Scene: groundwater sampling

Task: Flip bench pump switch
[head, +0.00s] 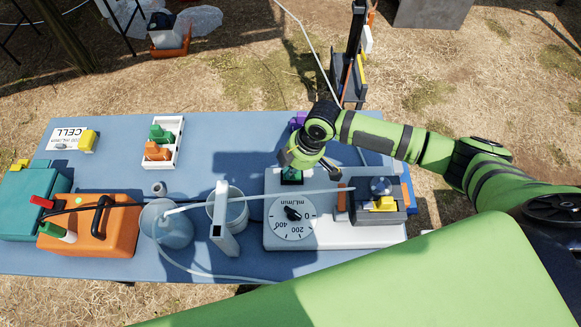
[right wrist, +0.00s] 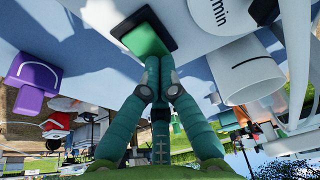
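The bench pump (head: 335,232) is a pale grey box at the right of the blue table, with a round mL/min dial (head: 293,214) on top. Its green switch (head: 291,176) sits in a dark frame behind the dial, partly under my right gripper (head: 287,161). In the right wrist view, the two teal fingertips (right wrist: 152,62) are together with nothing between them. They reach the near edge of the green switch (right wrist: 147,40); whether they press on it I cannot tell. My left gripper is not in view.
The pump head (head: 376,215) stands right of the dial. A clear hose (head: 262,197) crosses the pump. Beakers and a white upright holder (head: 222,225) stand left of it. A purple object (right wrist: 36,78) lies near the gripper. An orange case (head: 100,232) is farther left.

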